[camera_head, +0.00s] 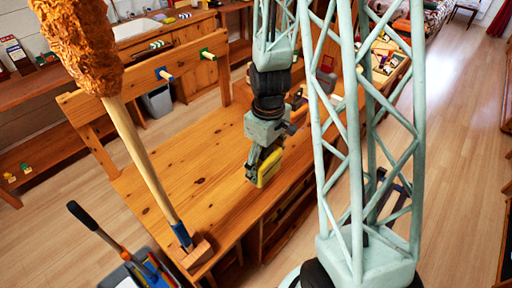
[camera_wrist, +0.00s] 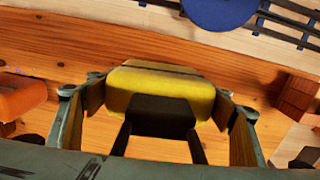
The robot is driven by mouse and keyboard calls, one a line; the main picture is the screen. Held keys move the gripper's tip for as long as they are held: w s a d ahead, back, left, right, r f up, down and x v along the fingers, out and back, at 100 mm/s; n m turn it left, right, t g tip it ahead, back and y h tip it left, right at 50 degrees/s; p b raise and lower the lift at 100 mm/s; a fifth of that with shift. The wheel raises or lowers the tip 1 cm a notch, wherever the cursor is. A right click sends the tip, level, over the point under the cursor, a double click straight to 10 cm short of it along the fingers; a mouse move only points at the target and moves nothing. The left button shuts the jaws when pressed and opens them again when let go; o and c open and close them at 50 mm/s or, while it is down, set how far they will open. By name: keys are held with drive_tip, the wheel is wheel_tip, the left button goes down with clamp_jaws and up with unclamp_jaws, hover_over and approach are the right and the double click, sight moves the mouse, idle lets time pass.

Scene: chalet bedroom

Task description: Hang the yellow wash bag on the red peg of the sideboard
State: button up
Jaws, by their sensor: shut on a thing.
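The yellow wash bag (camera_head: 268,168) is in my gripper (camera_head: 260,160), low above the front part of the wooden sideboard top (camera_head: 190,165). In the wrist view the bag (camera_wrist: 158,82) sits between the two fingers (camera_wrist: 160,105), which press on its sides. A dark part and two dark strips show on its near side. The sideboard's raised rail (camera_head: 140,80) carries a blue peg (camera_head: 165,75) and a green peg (camera_head: 207,54). I cannot make out a red peg; the shaggy orange head covers part of the rail's left end.
A large shaggy orange head (camera_head: 80,40) on a wooden handle (camera_head: 150,170) crosses the left of the head view. In the wrist view, an orange item (camera_wrist: 20,95) lies left and a wooden block (camera_wrist: 297,95) right. The sideboard top between bag and rail looks clear.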

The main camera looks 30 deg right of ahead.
drive_tip(key=w+d, duration=0.1)
drive_tip(key=w, duration=0.5)
drive_tip(key=w+d+f, duration=0.1)
drive_tip(key=w, duration=0.2)
drive_tip(key=shift+w+d, duration=0.35)
drive_tip(key=shift+w, duration=0.05)
drive_tip(key=shift+w+d+f, duration=0.15)
drive_tip(key=shift+w+d, duration=0.1)
drive_tip(key=shift+w, duration=0.6)
drive_tip(key=shift+f+b, duration=0.6)
drive_tip(key=shift+f, duration=0.95)
drive_tip(key=shift+f, duration=0.15)
drive_tip(key=o, duration=0.9)
drive_tip(key=shift+o, duration=0.2)
